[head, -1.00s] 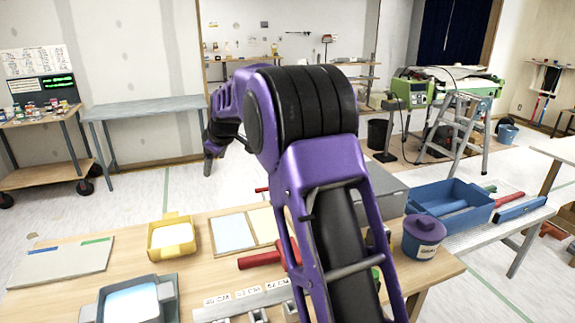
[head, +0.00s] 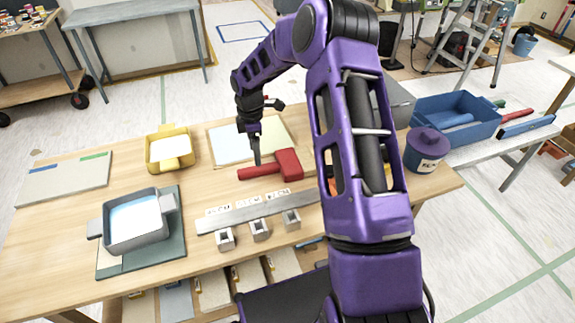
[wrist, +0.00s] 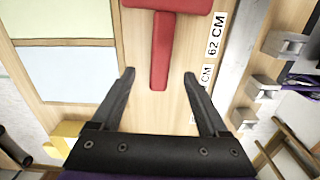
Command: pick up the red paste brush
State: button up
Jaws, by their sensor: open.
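The red paste brush (head: 272,168) lies flat on the wooden table, its handle toward the left and its wide head toward the right. In the wrist view the brush (wrist: 162,55) lies with its handle end between and beyond my open fingers. My gripper (head: 254,158) is above the table by the handle in the head view. In the wrist view my gripper (wrist: 160,82) is open and empty, its two fingertips on either side of the handle's line. The exact height above the handle is hard to tell.
A metal rail (head: 250,211) with labels and small clamps lies in front of the brush. Pale panels (head: 232,143) lie behind it.

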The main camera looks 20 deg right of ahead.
aim_at(259, 168)
jog(key=f, duration=0.6)
jog(key=shift+s+d+f, duration=0.1)
jog(key=shift+d+f, duration=0.2)
grip_shut()
